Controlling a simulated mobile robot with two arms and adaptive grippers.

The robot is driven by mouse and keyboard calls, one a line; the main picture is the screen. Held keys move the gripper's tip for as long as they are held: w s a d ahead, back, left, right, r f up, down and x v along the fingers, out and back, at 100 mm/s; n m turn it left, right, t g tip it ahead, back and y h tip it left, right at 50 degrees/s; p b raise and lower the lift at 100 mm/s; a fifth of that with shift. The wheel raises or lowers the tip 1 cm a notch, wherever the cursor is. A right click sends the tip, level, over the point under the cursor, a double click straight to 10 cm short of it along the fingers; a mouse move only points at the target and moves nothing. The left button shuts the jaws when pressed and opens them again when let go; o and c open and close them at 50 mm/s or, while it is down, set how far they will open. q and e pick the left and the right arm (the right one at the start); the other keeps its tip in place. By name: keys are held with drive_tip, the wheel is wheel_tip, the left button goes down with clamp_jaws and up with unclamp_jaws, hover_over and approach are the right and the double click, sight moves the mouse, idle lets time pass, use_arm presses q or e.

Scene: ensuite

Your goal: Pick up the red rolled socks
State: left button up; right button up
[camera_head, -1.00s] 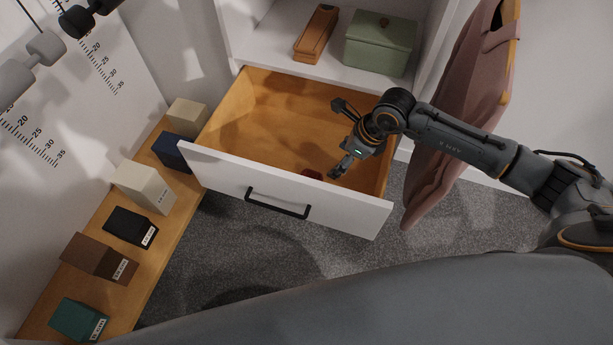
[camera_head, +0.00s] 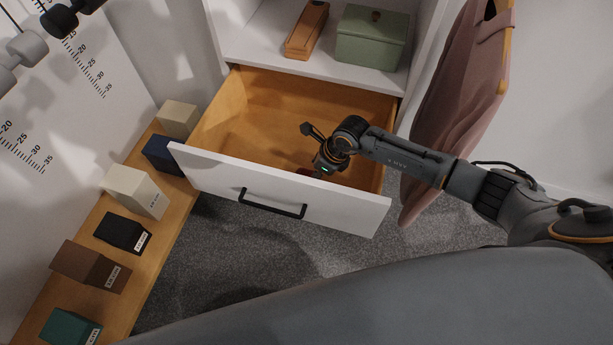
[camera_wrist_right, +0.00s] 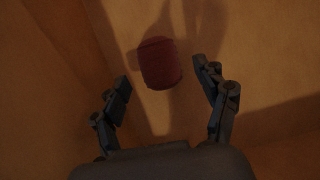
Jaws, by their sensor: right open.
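The red rolled socks (camera_wrist_right: 160,63) lie on the wooden floor of the open drawer (camera_head: 255,110). In the right wrist view they sit between and a little beyond the two fingertips, touching neither. In the head view only a small red patch of the socks (camera_head: 305,172) shows, near the drawer's front panel; the gripper and the panel hide the rest. My right gripper (camera_wrist_right: 168,84) is open and empty. In the head view the right gripper (camera_head: 315,152) is inside the drawer, over the socks. My left gripper is not in view.
The drawer's white front panel (camera_head: 330,206) with a black handle (camera_head: 272,204) stands close to my right gripper. A green box (camera_head: 372,38) and a wooden case (camera_head: 307,30) are on the shelf above. A pink garment (camera_head: 450,100) hangs right. Several boxes line the left ledge.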

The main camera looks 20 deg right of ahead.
drive_tip(key=shift+x, duration=1.4)
drive_tip(key=shift+a, duration=0.15)
drive_tip(key=c, duration=1.2)
drive_tip(key=shift+r, duration=0.15)
drive_tip(key=shift+c, duration=0.2)
